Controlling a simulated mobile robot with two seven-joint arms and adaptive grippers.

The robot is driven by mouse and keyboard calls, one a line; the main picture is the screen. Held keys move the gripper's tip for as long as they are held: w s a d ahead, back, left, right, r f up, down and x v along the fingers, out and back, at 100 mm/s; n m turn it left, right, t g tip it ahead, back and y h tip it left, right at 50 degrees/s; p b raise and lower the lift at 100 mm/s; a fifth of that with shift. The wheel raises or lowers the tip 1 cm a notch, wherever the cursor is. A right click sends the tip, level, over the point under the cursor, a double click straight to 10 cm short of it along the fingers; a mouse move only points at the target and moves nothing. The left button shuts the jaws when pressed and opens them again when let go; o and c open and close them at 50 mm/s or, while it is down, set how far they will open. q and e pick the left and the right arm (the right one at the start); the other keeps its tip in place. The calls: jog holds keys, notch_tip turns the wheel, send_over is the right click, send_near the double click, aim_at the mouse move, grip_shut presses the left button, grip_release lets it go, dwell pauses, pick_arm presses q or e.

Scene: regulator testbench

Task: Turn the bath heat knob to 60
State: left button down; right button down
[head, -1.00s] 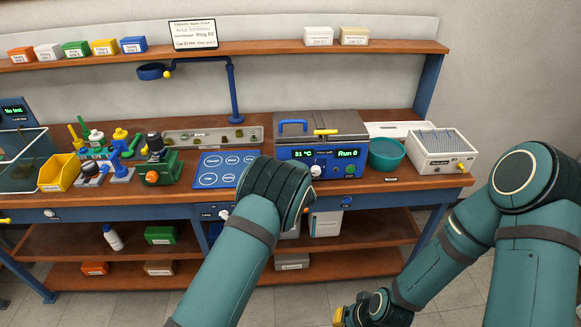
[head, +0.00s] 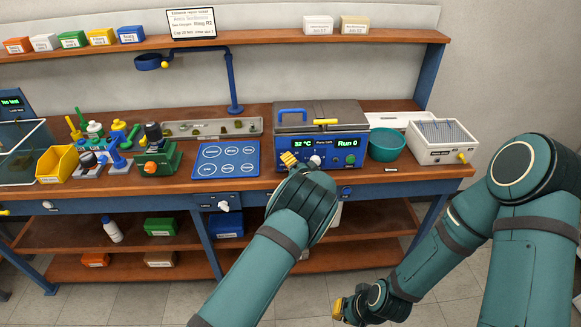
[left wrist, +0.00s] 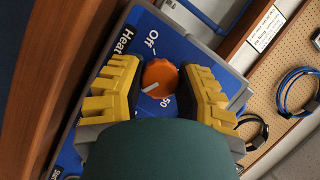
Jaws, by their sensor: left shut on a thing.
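The bath (head: 320,130) is a blue and grey unit at the right of the bench; its display reads 32 °C and Run 0. In the left wrist view its orange heat knob (left wrist: 158,72) sits on a blue panel marked Heat, Off and 50. The knob's white line points to the lower left there. My left gripper (left wrist: 160,80) is shut on this knob, one yellow finger on each side. In the head view the left gripper (head: 288,159) is at the bath's lower left front and the knob is hidden. My right gripper (head: 345,309) hangs low in front of the bench; its jaw opening is unclear.
A blue plate with round marks (head: 226,160) lies left of the bath. A teal bowl (head: 386,145) and a white box (head: 442,142) stand to its right. A yellow bin (head: 57,164) and a green device (head: 158,160) are further left. The shelf (head: 260,50) runs above.

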pick_arm(q)
jog(key=shift+a+f+m+y+b, duration=0.1)
jog(key=shift+m+y+b, duration=0.5)
jog(key=shift+m, duration=0.5)
jog(key=shift+t, duration=0.3)
jog(key=c, duration=0.6)
grip_release()
jog(key=shift+a, duration=0.1)
jog(key=shift+o, duration=0.2)
jog(key=shift+s+d, duration=0.4)
jog(key=v, duration=1.1)
